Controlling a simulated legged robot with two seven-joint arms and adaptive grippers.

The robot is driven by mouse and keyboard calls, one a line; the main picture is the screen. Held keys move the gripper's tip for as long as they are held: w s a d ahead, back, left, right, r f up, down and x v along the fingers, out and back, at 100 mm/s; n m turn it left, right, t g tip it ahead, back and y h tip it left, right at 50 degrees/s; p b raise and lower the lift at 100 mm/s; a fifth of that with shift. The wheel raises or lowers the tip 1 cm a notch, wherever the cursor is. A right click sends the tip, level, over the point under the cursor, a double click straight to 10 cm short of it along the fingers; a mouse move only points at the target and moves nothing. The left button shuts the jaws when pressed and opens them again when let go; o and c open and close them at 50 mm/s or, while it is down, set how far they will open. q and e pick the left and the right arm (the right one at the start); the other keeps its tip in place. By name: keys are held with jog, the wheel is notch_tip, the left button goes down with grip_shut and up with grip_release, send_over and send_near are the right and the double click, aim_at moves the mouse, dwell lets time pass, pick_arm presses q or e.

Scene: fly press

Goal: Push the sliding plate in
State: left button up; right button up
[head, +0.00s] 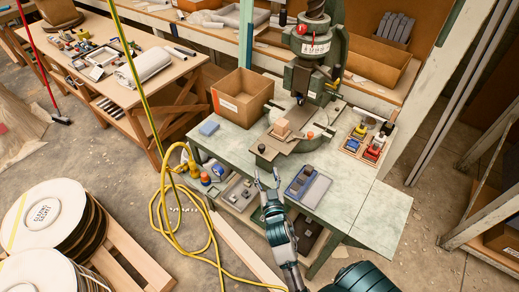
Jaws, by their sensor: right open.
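The green fly press (316,58) stands on the pale green bench at the upper middle, with a large dark screw at its top. A flat plate (266,150) sticks out from the press base toward the lower left, and seems to be the sliding plate. A small tan block (281,128) sits on or just behind it. My right gripper (267,175) is at the bench's front edge, below the plate in the picture and apart from it. Its two fingers are spread, point up toward the plate and hold nothing. My left gripper does not show.
A yellow hose (160,215) hangs at the left. The bench's right end is clear.

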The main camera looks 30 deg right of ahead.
aim_at(262, 151)
jog(key=x, duration=1.1)
jog(key=shift+d, duration=0.25)
jog(key=shift+w+d, duration=0.15)
jog(key=shift+w, duration=0.55)
jog(key=shift+d, duration=0.1)
grip_shut()
